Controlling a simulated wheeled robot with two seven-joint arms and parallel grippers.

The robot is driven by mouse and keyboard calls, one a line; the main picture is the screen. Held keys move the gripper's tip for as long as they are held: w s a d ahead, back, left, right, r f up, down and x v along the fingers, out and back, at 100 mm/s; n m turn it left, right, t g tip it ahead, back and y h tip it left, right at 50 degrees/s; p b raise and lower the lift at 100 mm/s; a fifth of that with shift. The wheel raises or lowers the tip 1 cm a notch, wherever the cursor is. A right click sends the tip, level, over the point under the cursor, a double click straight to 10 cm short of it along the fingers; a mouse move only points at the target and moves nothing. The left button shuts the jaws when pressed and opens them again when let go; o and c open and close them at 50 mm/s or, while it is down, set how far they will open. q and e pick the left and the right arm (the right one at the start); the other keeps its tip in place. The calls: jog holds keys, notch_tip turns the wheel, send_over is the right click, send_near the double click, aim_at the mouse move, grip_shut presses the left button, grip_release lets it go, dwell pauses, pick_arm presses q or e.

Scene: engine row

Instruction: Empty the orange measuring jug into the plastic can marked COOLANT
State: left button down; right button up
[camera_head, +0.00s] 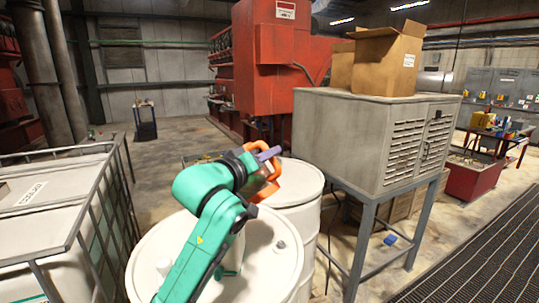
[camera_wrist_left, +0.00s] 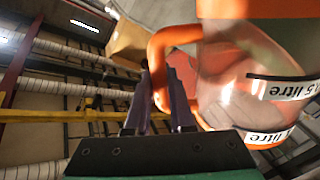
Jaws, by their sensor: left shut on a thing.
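The orange measuring jug (camera_wrist_left: 255,60) fills the right of the left wrist view, partly cut off. It has a clear band with black and white litre labels, and I cannot tell how much is in it. My left gripper (camera_wrist_left: 160,95) is shut on its orange handle (camera_wrist_left: 160,48). In the head view, orange parts of the jug (camera_head: 268,190) show around my left gripper (camera_head: 268,154), above the white drums. The rest is hidden by my green arm. I cannot make out a can marked COOLANT. A small yellow container (camera_head: 483,120) stands far right, its marking unreadable. My right gripper is out of view.
White drums (camera_head: 286,240) stand below my left arm. A caged white tank (camera_head: 40,205) is at left. A grey louvred cabinet (camera_head: 345,135) on legs, with cardboard boxes (camera_head: 388,60) on top, stands right of the drums.

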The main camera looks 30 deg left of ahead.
aim_at(251, 148)
pick_arm(q)
jog(key=shift+a+r+n+p, duration=0.35)
jog(key=shift+a+r+n, duration=0.3)
jog(key=shift+n, duration=0.45)
dwell(1.2)
jog(key=shift+w+a+n, duration=0.1)
jog(key=shift+a+n, duration=0.9)
jog(key=shift+n, duration=0.1)
dwell(0.5)
jog(key=shift+a+f+n, duration=0.15)
jog(key=shift+a+n, duration=0.55)
jog(key=shift+a, duration=0.1)
dwell(1.2)
jog(key=shift+w+a+f+n, duration=0.1)
jog(key=shift+a+f+n, duration=0.15)
jog(key=shift+a+n, duration=0.35)
jog(key=shift+w+a+f+n, duration=0.1)
jog(key=shift+a+f+n, duration=0.1)
jog(key=shift+a+n, duration=0.4)
dwell(0.9)
